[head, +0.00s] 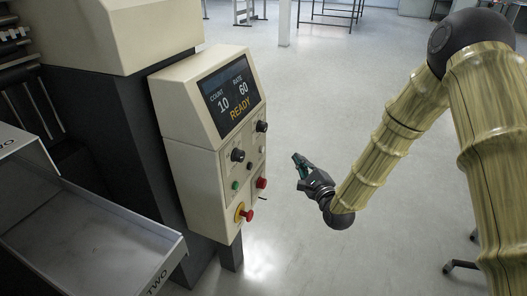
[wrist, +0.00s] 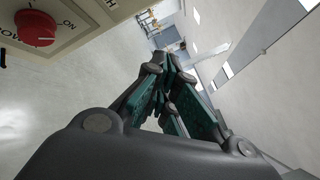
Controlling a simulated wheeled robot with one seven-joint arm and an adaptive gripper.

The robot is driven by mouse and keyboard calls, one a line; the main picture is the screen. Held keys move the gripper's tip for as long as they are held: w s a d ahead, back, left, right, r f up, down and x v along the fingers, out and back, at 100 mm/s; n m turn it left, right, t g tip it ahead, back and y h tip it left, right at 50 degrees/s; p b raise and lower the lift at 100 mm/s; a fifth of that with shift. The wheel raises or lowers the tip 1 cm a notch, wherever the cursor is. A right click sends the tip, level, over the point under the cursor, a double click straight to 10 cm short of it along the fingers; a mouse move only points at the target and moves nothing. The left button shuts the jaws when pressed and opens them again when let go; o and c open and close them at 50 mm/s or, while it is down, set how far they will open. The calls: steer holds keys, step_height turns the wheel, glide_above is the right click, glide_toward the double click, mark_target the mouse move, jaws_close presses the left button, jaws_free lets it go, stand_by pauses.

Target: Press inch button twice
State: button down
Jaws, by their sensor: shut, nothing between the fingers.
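The control panel (head: 205,169) is a cream box on the machine's side, with a screen (head: 230,92) reading COUNT 10, RATE 60, READY. Below the screen are black knobs (head: 238,155), a green button (head: 235,185), a small dark button (head: 249,166), a red control (head: 261,183) and a red mushroom button on yellow (head: 243,213). The labels are too small to read in the head view, so I cannot tell which is the inch button. My gripper (head: 297,160) is shut and empty, right of the panel and apart from it. In the wrist view its fingers (wrist: 168,65) meet, with a red knob (wrist: 36,27) at upper left.
A metal tray (head: 95,235) marked TWO juts out at lower left, below the panel's left side. Open grey floor (head: 330,90) lies right of the panel. A table frame (head: 335,14) stands far back.

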steer(key=w+a, duration=0.2)
steer(key=a, duration=0.6)
steer(key=shift+w+a+b, duration=0.15)
steer(key=shift+w+b, duration=0.2)
steer(key=shift+b, duration=0.05)
steer(key=shift+a, duration=0.15)
stand_by(1.2)
steer(key=shift+w+a, duration=0.15)
steer(key=shift+a, duration=0.1)
steer(key=shift+w+a, duration=0.1)
steer(key=shift+a, duration=0.3)
stand_by(0.9)
steer(key=shift+d, duration=0.15)
steer(key=shift+s+d+p, duration=0.25)
steer(key=shift+d+p, duration=0.05)
steer(key=shift+d, duration=0.3)
stand_by(0.3)
steer(key=shift+s+d+p, duration=0.15)
steer(key=shift+s+d, duration=0.1)
steer(key=shift+d, duration=0.55)
steer(key=shift+s+d+p, duration=0.1)
steer(key=shift+s+d, duration=0.2)
steer(key=shift+d, duration=0.5)
steer(key=shift+s+d+p, duration=0.15)
steer(key=shift+s+d, duration=0.1)
steer(key=shift+d, duration=0.55)
